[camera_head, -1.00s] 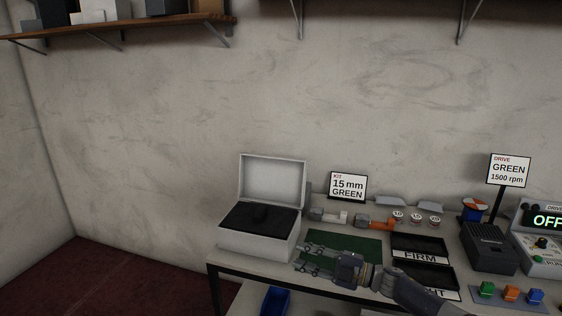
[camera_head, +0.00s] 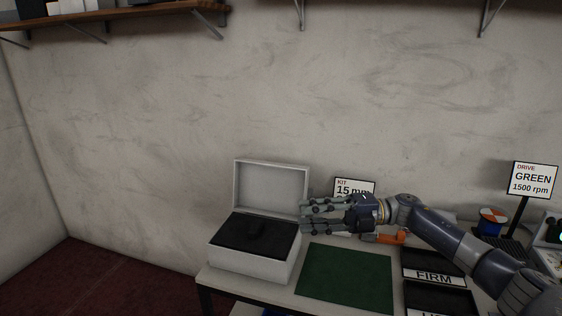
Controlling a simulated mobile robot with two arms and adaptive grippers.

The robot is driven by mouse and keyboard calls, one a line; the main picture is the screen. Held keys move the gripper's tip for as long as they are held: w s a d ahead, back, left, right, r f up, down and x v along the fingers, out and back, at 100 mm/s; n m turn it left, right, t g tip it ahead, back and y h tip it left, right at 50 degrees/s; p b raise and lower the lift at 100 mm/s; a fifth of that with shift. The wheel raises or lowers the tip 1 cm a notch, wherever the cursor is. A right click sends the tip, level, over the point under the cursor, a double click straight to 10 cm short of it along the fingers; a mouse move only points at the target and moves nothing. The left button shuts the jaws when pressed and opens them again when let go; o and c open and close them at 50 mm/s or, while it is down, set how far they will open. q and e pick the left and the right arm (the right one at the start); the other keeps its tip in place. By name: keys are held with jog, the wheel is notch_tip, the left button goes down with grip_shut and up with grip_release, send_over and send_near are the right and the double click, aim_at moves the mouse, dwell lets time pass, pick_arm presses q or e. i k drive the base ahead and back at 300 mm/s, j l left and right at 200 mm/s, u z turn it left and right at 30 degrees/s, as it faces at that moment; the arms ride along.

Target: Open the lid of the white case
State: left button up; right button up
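The white case (camera_head: 250,264) stands at the left end of the table. Its lid (camera_head: 270,188) is raised and stands upright at the back. A black insert with a dark shape on it fills the case. My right gripper (camera_head: 303,217) points left, with its two fingers apart and nothing seen between them. Its fingertips are at the right edge of the case, near the lid's lower right corner; I cannot tell whether they touch it. My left gripper is not in view.
A green mat (camera_head: 345,277) lies right of the case, with black trays (camera_head: 434,262) beyond it. My arm partly hides the kit sign (camera_head: 352,187) and an orange-handled tool (camera_head: 385,238). The drive sign (camera_head: 533,180) stands at the right.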

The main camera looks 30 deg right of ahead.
aim_at(272, 189)
jog(key=i+l, duration=1.25)
jog(key=l, duration=0.1)
